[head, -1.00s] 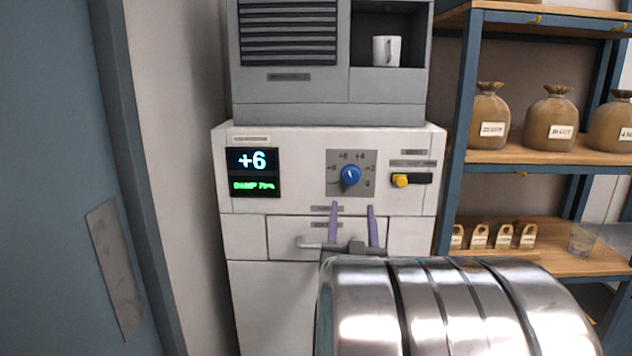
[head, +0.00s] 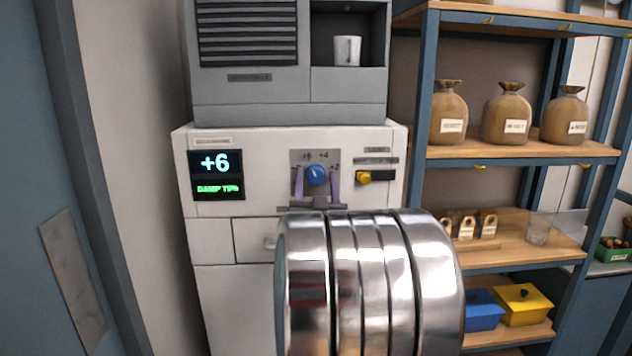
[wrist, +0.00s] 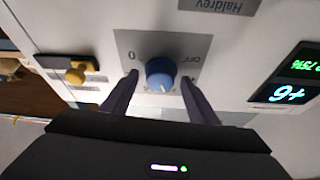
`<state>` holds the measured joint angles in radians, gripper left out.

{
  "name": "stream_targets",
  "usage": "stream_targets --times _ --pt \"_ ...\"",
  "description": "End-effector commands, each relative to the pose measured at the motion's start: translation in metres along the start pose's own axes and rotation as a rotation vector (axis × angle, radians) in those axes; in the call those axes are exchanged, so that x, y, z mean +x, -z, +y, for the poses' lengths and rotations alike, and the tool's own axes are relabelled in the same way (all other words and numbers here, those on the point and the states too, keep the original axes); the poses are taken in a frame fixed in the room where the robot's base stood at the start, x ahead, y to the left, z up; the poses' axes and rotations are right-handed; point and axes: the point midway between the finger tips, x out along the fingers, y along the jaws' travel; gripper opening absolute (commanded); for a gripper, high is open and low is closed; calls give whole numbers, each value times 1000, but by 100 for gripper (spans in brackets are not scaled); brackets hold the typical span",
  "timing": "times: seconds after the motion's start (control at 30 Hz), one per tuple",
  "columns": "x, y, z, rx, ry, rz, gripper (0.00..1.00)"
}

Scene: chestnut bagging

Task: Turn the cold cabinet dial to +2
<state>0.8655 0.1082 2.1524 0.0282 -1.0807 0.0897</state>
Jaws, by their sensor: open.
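The blue dial (head: 317,174) sits on a grey scale plate (head: 329,156) on the white cold cabinet (head: 218,243). Its light pointer mark is toward the upper left in the head view, near the +6 label. The cabinet display (head: 215,174) reads +6 with a green damp line below. My gripper (head: 317,175) is open, with one purple finger on each side of the dial. In the wrist view the dial (wrist: 160,74) stands between the fingertips (wrist: 159,78), with a gap visible on each side; contact cannot be told for certain.
A yellow switch (head: 364,178) is right of the dial; it also shows in the wrist view (wrist: 76,72). A grey unit with a white mug (head: 347,50) stands on top. Shelves (head: 520,155) with sacks are at right. A blue door (head: 30,200) is at left.

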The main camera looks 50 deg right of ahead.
Motion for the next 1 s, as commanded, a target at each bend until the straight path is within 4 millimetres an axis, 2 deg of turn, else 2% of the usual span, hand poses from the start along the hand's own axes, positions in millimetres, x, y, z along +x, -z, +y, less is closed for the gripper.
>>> stream_targets --times 0.17,0.77,1.0 --pt "0 0 0 0 0 0 54" --pt "-1 0 0 0 -1 0 13" --pt "1 1 1 30 -14 1 13"
